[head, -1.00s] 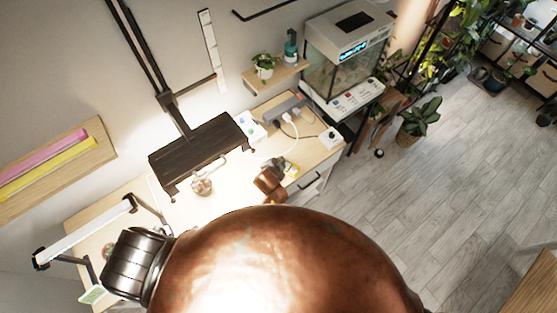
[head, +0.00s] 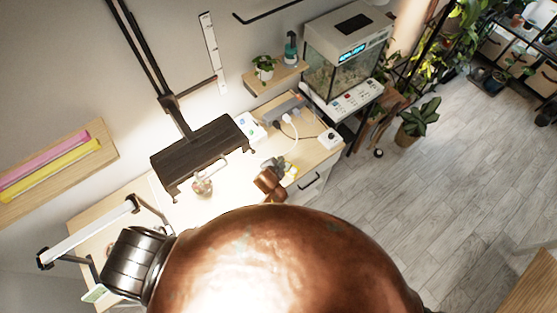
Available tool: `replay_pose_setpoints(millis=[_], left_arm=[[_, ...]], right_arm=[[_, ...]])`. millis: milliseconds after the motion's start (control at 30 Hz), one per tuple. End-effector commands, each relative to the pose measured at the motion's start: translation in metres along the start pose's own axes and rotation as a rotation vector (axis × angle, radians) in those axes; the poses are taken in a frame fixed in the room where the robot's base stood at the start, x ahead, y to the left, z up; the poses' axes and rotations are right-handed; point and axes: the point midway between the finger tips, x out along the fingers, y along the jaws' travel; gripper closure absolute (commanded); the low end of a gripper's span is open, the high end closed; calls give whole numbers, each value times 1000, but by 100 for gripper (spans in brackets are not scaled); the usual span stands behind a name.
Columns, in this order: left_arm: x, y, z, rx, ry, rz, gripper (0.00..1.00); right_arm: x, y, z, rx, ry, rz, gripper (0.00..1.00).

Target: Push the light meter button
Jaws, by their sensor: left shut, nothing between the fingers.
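A small white box (head: 247,127) with green and blue marks stands at the back of the wooden desk, by the dark lamp panel; it may be the light meter, but its button is too small to make out. My left gripper (head: 275,164) is small and dark grey, over the desk's middle right, at the end of a copper wrist. It is shut and empty. It is in front of the white box in the picture and apart from it. A yellow item (head: 291,171) shows just right of the gripper. My right gripper is out of view.
A power strip (head: 284,107) with white plugs and cables lies behind the gripper. A white box with a dark knob (head: 331,138) is at the desk's right end. A dark panel (head: 203,153) overhangs a small round pot (head: 202,187). My copper arm link hides the front.

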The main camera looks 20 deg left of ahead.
Motion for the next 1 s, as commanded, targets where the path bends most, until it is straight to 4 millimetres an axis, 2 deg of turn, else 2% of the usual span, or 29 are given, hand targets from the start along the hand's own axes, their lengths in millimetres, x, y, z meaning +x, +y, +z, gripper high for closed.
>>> replay_pose_setpoints(millis=[100,533,1000], left_arm=[[-11,-8,-8,0,1,0,100],[-38,-28,-28,0,1,0,100],[-39,-27,-27,-4,-2,2,100]], right_arm=[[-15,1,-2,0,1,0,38],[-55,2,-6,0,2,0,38],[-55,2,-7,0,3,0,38]])
